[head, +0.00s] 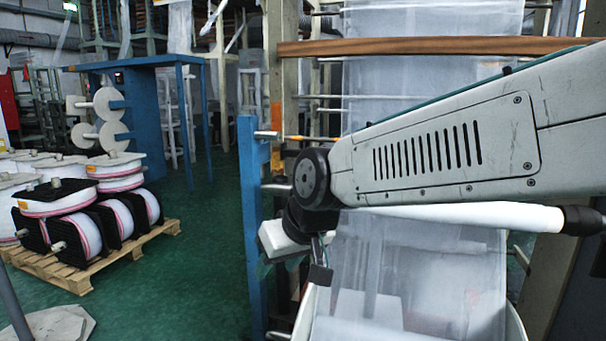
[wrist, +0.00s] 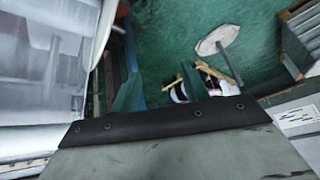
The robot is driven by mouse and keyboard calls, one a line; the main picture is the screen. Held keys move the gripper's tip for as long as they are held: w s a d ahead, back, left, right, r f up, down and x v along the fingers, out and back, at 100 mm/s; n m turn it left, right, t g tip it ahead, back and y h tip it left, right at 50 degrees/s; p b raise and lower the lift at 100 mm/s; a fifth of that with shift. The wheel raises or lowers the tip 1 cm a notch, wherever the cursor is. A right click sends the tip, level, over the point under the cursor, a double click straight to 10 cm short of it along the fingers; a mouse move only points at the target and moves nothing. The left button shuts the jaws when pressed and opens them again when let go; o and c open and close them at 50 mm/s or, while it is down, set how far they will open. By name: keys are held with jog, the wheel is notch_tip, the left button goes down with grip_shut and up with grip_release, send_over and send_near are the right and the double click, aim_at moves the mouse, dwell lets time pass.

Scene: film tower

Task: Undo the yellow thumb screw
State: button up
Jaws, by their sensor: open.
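I cannot make out a yellow thumb screw for certain in either view. In the head view a small orange-yellow piece (head: 298,138) shows on a thin bar beside the blue post (head: 252,215), just above my arm's dark wrist joint; I cannot tell whether it is the screw. In the wrist view my gripper (wrist: 160,88) shows as two green fingers, apart, with nothing visible between them. In the head view my arm hides part of the machine, and the fingertips are not clear.
Clear film (head: 420,270) hangs behind and below my arm, with a white roller (head: 470,216) across it. A wooden pallet (head: 80,278) with several film reels stands on the left. A blue table (head: 140,62) is behind it. Green floor (head: 215,240) between is clear.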

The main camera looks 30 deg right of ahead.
jog(key=w+d+r+m+t, duration=0.1)
jog(key=w+t, duration=0.1)
jog(key=w, duration=0.4)
jog(key=w+d+r+t, duration=0.1)
jog(key=w+d+t, duration=0.1)
jog(key=w, duration=0.4)
jog(key=m+t+h, duration=0.4)
jog(key=m+h, duration=0.3)
jog(key=h, duration=0.5)
send_near(298, 175)
jog(key=x, duration=0.4)
jog(key=shift+w+f+h, duration=0.15)
jog(key=shift+h, duration=0.25)
jog(key=x, duration=0.7)
jog(key=shift+w, duration=0.1)
jog(key=c, duration=1)
